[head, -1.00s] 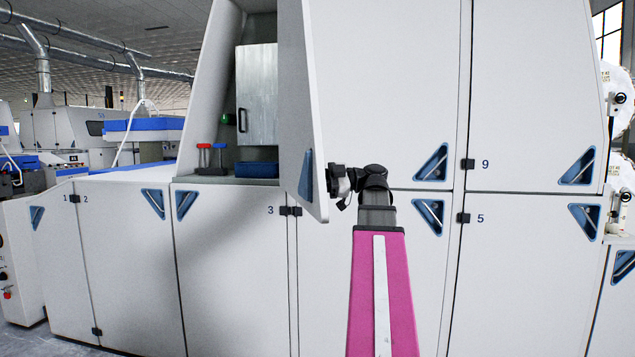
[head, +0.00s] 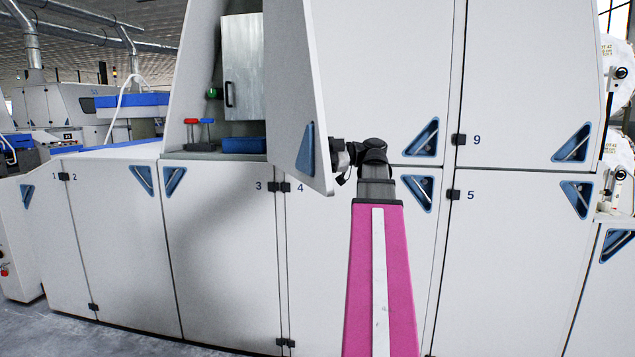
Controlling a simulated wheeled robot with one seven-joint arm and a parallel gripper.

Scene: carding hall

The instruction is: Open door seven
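An upper door (head: 292,75) stands swung out, with a compartment open to its left. A blue triangular recessed handle (head: 307,150) is near its lower outer edge. No number seven shows, so I cannot read which door this is. My gripper (head: 337,157) is at the door's right edge, level with the handle. Its fingertips are hidden or too small to tell, so I cannot see whether it grips or only touches the door. My pink arm reaches up from the bottom of the picture.
In the open compartment are a metal box (head: 243,68), red- and blue-handled tools (head: 198,130) and a blue block (head: 244,145). Doors marked 3 (head: 220,240), 5 (head: 510,250) and 9 (head: 520,80) are closed around it. Grey floor (head: 60,330) shows at lower left.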

